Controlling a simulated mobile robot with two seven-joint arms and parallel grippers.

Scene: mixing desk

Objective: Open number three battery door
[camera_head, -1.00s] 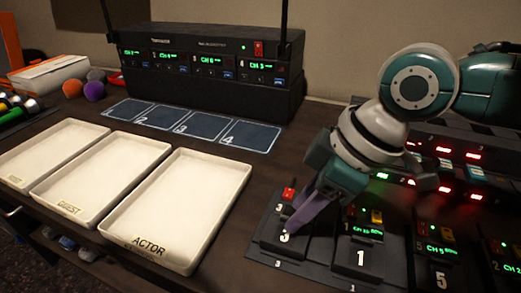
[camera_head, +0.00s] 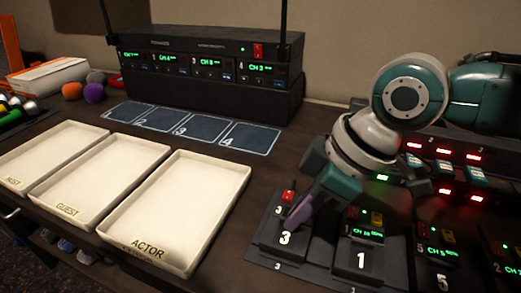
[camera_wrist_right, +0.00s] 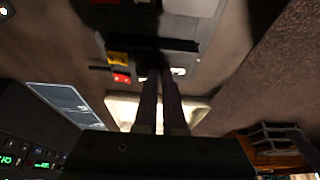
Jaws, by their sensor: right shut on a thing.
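The number three pack (camera_head: 273,243) lies in its slot at the left end of the black dock, with a red switch (camera_head: 288,196) at its top and a white 3 on its front. My right gripper (camera_head: 294,222) is over its right side, with a purple finger touching or just above the battery door (camera_head: 285,239). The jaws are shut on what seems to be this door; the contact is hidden. My left gripper is not in view.
The number one pack (camera_head: 361,259) stands close to the right, then the number five pack (camera_head: 441,272). Cream trays, including ACTOR (camera_head: 206,178), lie left of the dock. A black receiver (camera_head: 205,65) stands at the back behind a numbered mat (camera_head: 248,137).

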